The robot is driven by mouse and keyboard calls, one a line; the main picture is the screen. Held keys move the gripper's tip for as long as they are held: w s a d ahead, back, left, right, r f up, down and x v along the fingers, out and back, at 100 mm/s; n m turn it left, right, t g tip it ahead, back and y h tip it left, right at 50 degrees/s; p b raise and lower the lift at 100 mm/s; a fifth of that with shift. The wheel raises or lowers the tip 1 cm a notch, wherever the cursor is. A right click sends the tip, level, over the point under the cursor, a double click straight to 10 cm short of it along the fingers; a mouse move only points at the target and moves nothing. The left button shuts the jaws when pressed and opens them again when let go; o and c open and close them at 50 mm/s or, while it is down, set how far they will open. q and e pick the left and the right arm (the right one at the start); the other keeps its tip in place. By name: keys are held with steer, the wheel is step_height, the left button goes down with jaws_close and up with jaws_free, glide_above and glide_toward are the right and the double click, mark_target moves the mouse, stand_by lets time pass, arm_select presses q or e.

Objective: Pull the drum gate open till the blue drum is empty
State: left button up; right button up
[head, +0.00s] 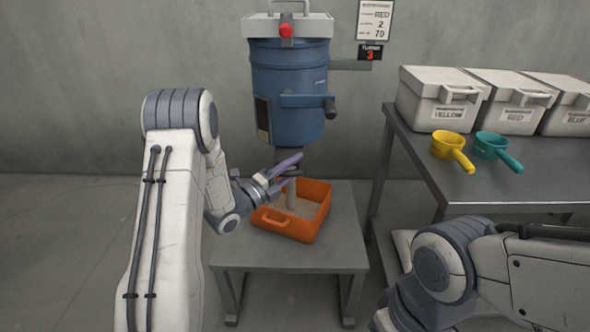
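The blue drum (290,90) hangs upright at the back wall with a grey lid and a red knob on top. Its contents are hidden. Below it, my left gripper (299,166) is at the drum's bottom outlet, its two fingers visibly apart. A small dark part shows by the fingertips; I cannot tell if it is the gate or if the fingers grip it. A pale grey column (291,196), looking like a falling stream, runs from the outlet into the orange tray (312,222), which holds greyish material. My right gripper is out of view; only its arm shows, lower right.
The tray stands on a small grey table (288,257). At right, a metal table (495,187) bears a yellow scoop (447,144), a teal scoop (490,145) and lidded bins labelled yellow (425,105), red (503,115) and blue (570,118). A wall sign (375,20) reads RED, 2, 70.

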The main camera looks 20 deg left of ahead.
arm_select(q)
steer(key=shift+s, duration=0.1)
stand_by(0.3)
steer(key=shift+s+a+f, duration=0.15)
steer(key=shift+s+a, duration=0.05)
steer(key=shift+s, duration=0.05)
steer(key=v, duration=0.9)
steer(key=shift+s+a, duration=0.2)
steer(key=shift+s, duration=0.15)
